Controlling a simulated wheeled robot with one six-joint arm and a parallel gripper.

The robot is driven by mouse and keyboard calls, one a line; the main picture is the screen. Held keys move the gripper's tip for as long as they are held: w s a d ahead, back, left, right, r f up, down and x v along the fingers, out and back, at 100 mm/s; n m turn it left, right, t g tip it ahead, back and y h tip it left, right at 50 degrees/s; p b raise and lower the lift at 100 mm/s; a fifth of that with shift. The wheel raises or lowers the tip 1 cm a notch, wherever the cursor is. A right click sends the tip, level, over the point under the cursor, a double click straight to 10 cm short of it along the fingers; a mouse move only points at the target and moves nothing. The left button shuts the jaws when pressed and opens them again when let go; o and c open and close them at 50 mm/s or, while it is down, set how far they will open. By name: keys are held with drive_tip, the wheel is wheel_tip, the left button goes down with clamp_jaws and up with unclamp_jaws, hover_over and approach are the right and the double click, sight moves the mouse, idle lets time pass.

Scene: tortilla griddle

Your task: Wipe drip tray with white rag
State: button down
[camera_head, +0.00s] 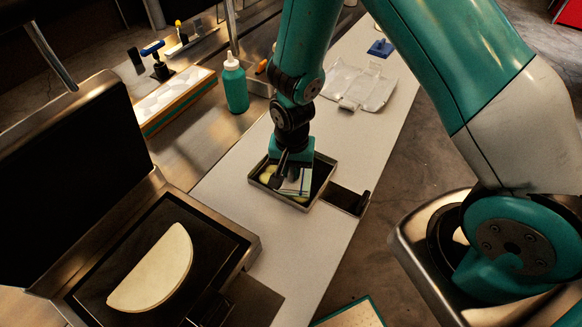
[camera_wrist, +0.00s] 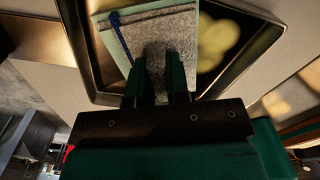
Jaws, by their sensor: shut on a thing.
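The drip tray (camera_head: 324,169) is a shallow dark rectangular pan with a metal rim, on the pale counter in the head view. Its dark inside and rim (camera_wrist: 95,72) fill the upper wrist view. My gripper (camera_head: 292,182) points down into the tray. It is shut on the white rag (camera_head: 301,186), a flat pale cloth with teal edges. In the wrist view my gripper's fingers (camera_wrist: 160,88) hold the rag (camera_wrist: 126,42), which looks grey-white with a blue strip. A pale yellow patch (camera_wrist: 222,38) lies in the tray beside the rag. I cannot tell whether the rag touches the tray floor.
A griddle (camera_head: 222,240) with a folded tortilla (camera_head: 155,270) stands at the lower left. A teal bottle (camera_head: 235,86) stands behind the tray. A clear plastic bag (camera_head: 358,85) lies on the counter at upper right. A black handled piece (camera_head: 347,199) sits right of the tray.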

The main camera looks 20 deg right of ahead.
drive_tip(key=shift+f, duration=0.15)
drive_tip(key=shift+w+a, duration=0.1)
drive_tip(key=shift+w, duration=0.3)
drive_tip(key=shift+w, duration=0.1)
drive_tip(key=c, duration=1.4)
unclamp_jaws()
drive_tip(key=shift+r+p, duration=0.3)
drive_tip(key=shift+r, duration=0.15)
clamp_jaws()
